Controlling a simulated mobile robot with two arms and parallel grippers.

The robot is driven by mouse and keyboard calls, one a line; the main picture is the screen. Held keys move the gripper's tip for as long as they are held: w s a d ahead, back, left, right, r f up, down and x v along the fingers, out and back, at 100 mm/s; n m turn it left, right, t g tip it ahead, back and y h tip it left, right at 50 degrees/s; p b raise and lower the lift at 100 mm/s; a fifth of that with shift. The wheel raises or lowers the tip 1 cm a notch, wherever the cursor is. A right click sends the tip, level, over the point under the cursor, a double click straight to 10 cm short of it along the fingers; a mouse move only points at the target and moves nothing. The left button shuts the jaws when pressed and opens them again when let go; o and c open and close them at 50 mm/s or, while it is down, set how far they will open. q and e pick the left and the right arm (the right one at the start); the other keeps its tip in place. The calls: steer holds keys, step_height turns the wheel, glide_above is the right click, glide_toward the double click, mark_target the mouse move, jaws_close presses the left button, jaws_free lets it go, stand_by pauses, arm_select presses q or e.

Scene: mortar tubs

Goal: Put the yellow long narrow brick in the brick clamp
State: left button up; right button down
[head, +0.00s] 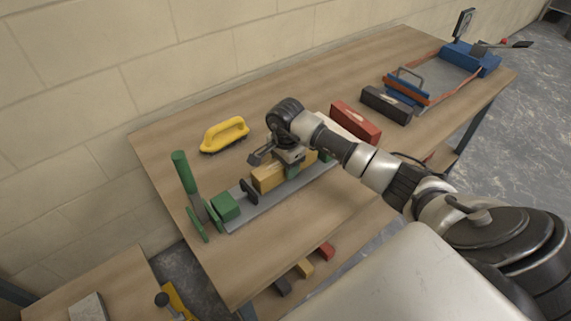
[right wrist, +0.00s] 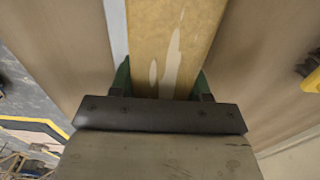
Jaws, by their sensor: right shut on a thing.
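The yellow long narrow brick (head: 266,179) lies lengthwise along the brick clamp's grey bar (head: 252,215) in the head view. I cannot tell if it rests on the bar or is just above it. The clamp has a green handle (head: 184,173) and a green jaw block (head: 225,206) at its left end. My right gripper (head: 291,168) is shut on the brick from above and hides part of it. In the right wrist view the brick (right wrist: 172,40), with pale marks, runs between the green-sided fingers, with the grey bar (right wrist: 116,30) beside it. My left gripper is not in view.
A yellow float (head: 225,135) lies behind the clamp near the wall. A red brick (head: 356,122) and a dark brick (head: 386,105) lie to the right. A blue-and-orange tool (head: 407,91) is farther right. Several small bricks (head: 304,268) sit below the table's front edge.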

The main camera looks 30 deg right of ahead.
steer(key=shift+f+b, duration=0.35)
steer(key=shift+b, duration=0.05)
steer(key=shift+c, duration=2.3)
jaws_free()
steer(key=shift+f, duration=0.1)
